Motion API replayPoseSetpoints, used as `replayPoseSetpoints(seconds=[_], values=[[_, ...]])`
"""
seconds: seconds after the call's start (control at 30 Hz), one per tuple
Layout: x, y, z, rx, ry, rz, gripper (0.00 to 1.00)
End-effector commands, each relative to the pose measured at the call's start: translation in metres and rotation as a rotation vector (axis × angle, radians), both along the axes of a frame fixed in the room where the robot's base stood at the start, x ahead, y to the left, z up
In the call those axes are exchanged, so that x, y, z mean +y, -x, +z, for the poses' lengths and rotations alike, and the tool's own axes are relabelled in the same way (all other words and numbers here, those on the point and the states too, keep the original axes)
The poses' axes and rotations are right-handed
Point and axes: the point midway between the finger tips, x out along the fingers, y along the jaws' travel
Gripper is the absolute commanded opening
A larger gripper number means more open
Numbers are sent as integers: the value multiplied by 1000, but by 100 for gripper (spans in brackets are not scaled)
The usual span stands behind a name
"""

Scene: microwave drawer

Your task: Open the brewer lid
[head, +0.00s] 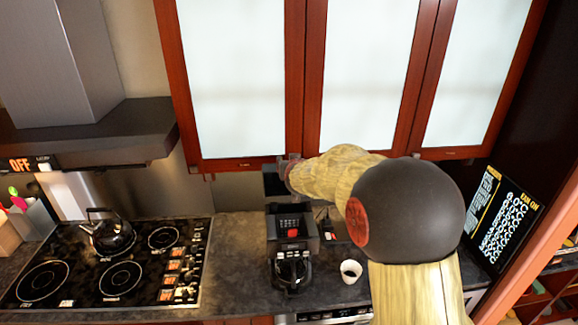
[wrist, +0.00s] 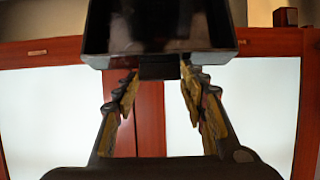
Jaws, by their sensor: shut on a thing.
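The black coffee brewer (head: 308,246) stands on the dark counter, with its glass carafe (head: 292,270) at the front. A dark panel, which looks like the brewer lid (head: 274,184), stands raised above the back of the brewer. My gripper (head: 288,163) is at the top of this panel, partly hidden by my arm. In the wrist view, my gripper's fingers (wrist: 160,88) are on either side of a small dark tab under a wide black part, apparently the lid (wrist: 160,25). The fingers are shut on it; the exact contact is hard to see.
A white cup (head: 351,271) stands on the counter right of the brewer. A stove (head: 120,275) with a black kettle (head: 110,234) is to the left. Red-framed cabinets with pale doors (head: 236,75) hang close behind and above my gripper. A black sign (head: 503,218) is at the right.

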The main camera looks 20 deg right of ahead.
Motion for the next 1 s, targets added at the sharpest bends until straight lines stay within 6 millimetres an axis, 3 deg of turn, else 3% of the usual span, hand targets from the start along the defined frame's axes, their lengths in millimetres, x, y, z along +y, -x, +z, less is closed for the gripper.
replayPoseSetpoints(seconds=[0.47, 0.5, 0.8, 1.0], values=[[-1, 0, -4, 7, 0, 1, 0], [-1, 0, -5, 8, -1, 1, 43], [0, 0, -6, 10, -2, 0, 60], [0, 0, -5, 9, -2, 0, 61]])
